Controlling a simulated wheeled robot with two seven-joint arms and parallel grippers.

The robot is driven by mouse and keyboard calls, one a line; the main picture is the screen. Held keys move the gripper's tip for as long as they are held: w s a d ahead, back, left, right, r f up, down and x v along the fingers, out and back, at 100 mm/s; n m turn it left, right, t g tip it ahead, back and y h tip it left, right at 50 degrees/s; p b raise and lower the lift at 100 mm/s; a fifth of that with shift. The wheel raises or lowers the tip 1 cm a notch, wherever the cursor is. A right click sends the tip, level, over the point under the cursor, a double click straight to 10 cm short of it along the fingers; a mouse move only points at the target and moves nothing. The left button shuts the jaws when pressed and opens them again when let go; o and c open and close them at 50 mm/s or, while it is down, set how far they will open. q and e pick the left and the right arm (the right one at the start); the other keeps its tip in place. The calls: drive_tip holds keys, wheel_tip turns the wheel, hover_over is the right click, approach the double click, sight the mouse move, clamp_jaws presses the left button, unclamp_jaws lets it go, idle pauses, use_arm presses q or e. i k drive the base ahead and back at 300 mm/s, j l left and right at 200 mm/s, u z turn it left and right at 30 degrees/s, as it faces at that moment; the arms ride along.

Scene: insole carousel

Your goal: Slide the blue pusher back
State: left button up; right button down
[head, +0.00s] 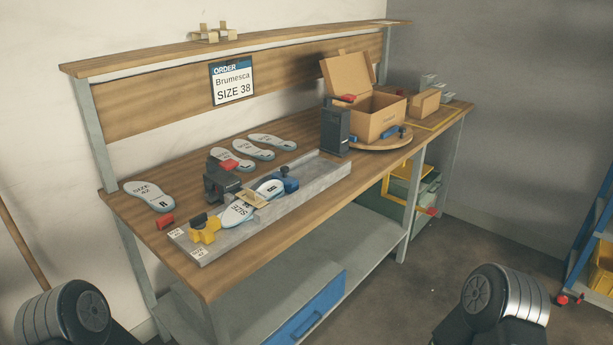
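A blue pusher (289,184) with a dark top sits in the grey metal channel (320,177) on the workbench, a little past the channel's middle towards its far right end. Insoles (238,213) lie in the channel on the near left side of the pusher, one of them close to it. A tan piece (252,198) lies across the insoles. Only rounded dark parts of my two arms show at the bottom left and bottom right. Neither of my grippers is in view.
A yellow block (203,230) is at the channel's near end. A dark clamp-like device (219,182) with a red part stands behind the channel. Loose insoles (149,196) lie on the bench (185,279). An open cardboard box (377,116) rests on a round turntable (375,146), beside a dark upright block (335,131).

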sight(290, 184)
drive_tip(key=i+z, duration=0.25)
drive_tip(key=z, duration=0.2)
drive_tip(key=i+j+z, duration=0.1)
drive_tip(key=i+z, duration=0.15)
drive_tip(key=z, duration=0.2)
drive_tip(key=i+j+z, duration=0.2)
drive_tip(key=z, duration=0.25)
